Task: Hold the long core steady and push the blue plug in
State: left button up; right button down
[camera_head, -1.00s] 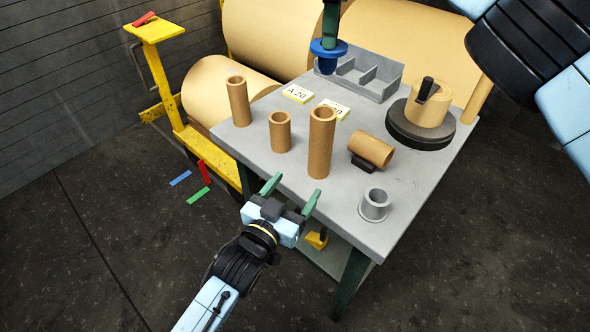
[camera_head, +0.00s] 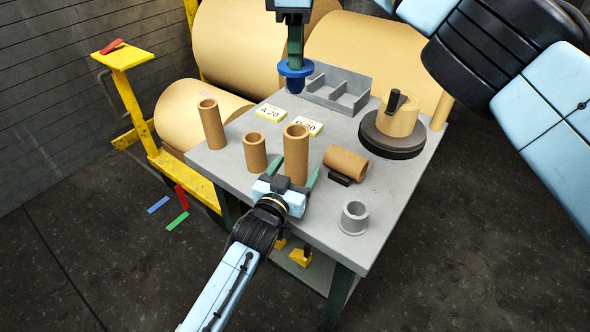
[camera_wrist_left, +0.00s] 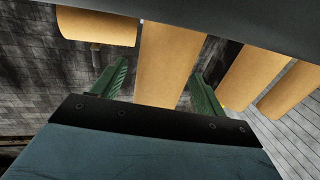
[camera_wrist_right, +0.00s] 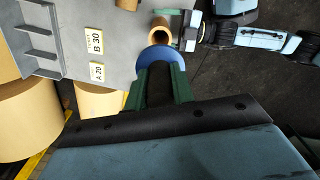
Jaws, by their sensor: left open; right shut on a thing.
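The long core (camera_head: 296,158) is a tall tan tube standing upright near the table's front edge. My left gripper (camera_head: 292,178) is open at it. In the left wrist view the core (camera_wrist_left: 168,62) stands between the spread green fingers (camera_wrist_left: 160,85), with gaps at both sides. The blue plug (camera_head: 296,82), a wide flange with a narrower body below, hangs in my right gripper (camera_head: 295,58), well above the table. In the right wrist view the plug (camera_wrist_right: 158,54) is at the tips of the closed fingers (camera_wrist_right: 158,72) and hides part of a core behind it.
Two shorter upright cores (camera_head: 211,125) (camera_head: 255,153) stand to the left. A lying core (camera_head: 346,161) and a grey ring (camera_head: 354,218) are to the right. Behind are a grey divided bin (camera_head: 338,92), label cards (camera_head: 271,112) and a roll (camera_head: 398,118) on a black disc.

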jog(key=shift+r, duration=0.1)
pick_arm(q)
jog(key=c, duration=1.1)
pick_arm(e)
jog(key=shift+f, duration=1.95)
